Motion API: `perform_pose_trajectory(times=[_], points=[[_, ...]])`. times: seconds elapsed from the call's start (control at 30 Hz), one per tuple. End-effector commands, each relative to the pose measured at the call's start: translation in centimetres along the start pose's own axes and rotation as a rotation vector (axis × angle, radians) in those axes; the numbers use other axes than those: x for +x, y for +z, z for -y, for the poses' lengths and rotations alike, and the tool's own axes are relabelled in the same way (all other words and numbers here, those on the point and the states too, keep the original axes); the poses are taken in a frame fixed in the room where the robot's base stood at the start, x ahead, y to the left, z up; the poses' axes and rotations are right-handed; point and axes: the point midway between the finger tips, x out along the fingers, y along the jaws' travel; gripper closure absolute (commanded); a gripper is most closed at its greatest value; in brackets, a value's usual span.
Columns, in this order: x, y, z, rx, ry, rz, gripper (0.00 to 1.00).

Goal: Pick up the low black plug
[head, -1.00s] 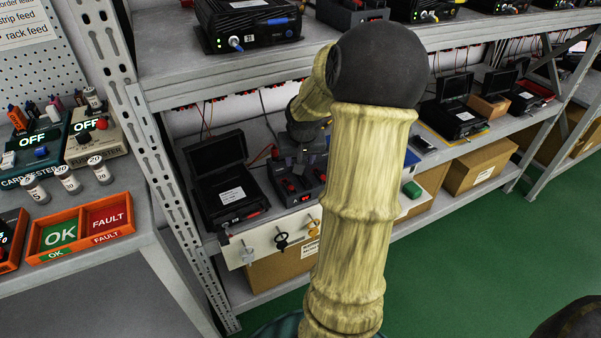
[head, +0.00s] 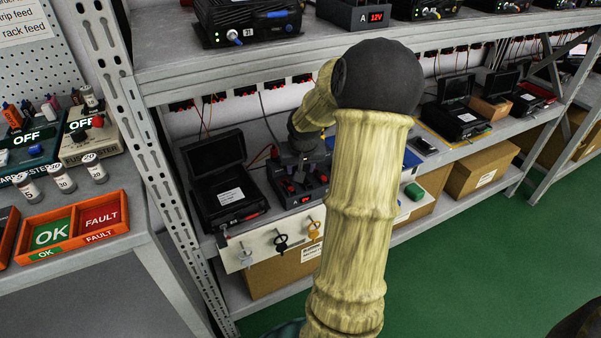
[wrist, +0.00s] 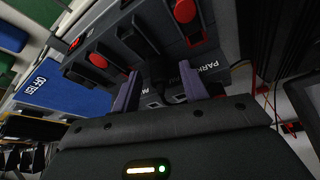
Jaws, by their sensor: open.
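My gripper (head: 303,168) is over the dark device with red knobs and an "A" display (head: 307,197) on the middle shelf; my arm partly hides it. In the wrist view my gripper (wrist: 158,74) is open, its two purple-grey fingers apart. A dark shape that looks like the black plug (wrist: 159,72) lies between the fingers, by the panel marked "PARK" (wrist: 209,66). It is too dark to tell whether the fingers touch it. In the head view the plug is hidden.
An open black case (head: 228,190) stands left of the device. A white panel with hanging keys (head: 262,249) is in front. The upper shelf (head: 190,70) is overhead, and a slotted post (head: 140,135) rises at left. A blue panel (wrist: 65,92) lies left in the wrist view.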

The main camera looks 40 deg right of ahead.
Motion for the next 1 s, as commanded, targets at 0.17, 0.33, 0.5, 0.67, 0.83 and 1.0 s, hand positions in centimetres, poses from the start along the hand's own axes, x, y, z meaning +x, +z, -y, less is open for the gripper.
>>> perform_pose_trajectory(times=[0.17,0.33,0.5,0.67,0.83,1.0], points=[[0.0,0.0,0.0,0.000,0.000,0.000,0.66],[0.0,0.0,0.0,0.000,0.000,0.000,0.96],[0.0,0.0,0.0,0.000,0.000,0.000,0.96],[-0.1,0.0,0.0,0.000,0.000,0.000,0.97],[-0.9,-0.4,0.1,-0.001,-0.001,0.000,0.97],[-2.1,-0.9,0.0,0.001,0.000,-0.001,0.97]])
